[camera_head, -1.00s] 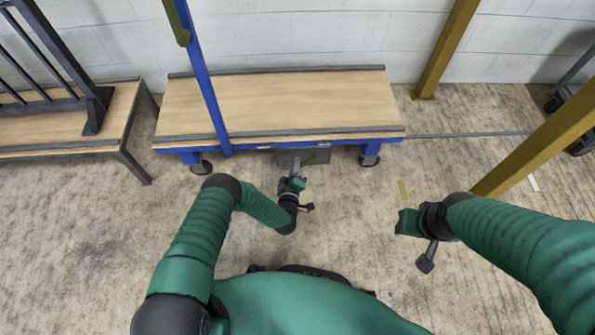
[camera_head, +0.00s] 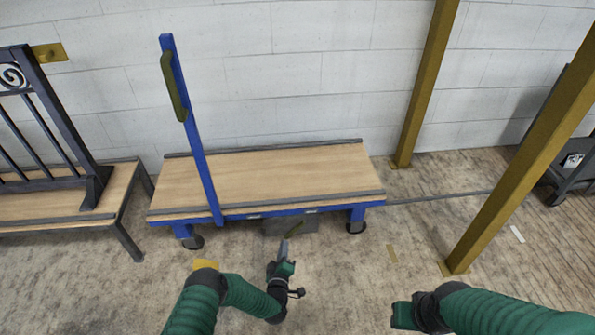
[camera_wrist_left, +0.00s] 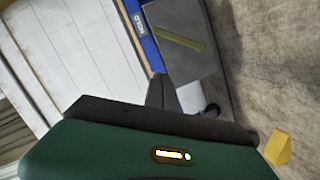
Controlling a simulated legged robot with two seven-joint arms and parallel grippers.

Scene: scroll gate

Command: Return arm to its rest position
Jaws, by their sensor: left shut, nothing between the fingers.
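My left arm comes in from the bottom left of the head view, green and bent at the elbow. Its gripper (camera_head: 285,250) is shut and empty, pointing at the grey panel under the front edge of the blue cart. In the left wrist view its dark fingers (camera_wrist_left: 155,92) show together, with the grey panel (camera_wrist_left: 183,65) and its olive bar beyond. Whether the fingertips touch the panel I cannot tell. My right gripper (camera_head: 400,316) is at the bottom, over bare floor; its finger opening is not clear.
The blue cart (camera_head: 315,208) with a wooden top stands against the white wall. Its blue post (camera_head: 192,130) carries an olive handle (camera_head: 174,87). A bench (camera_head: 120,190) with a dark gate is at the left. Yellow posts (camera_head: 525,145) rise at the right. Open floor lies between.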

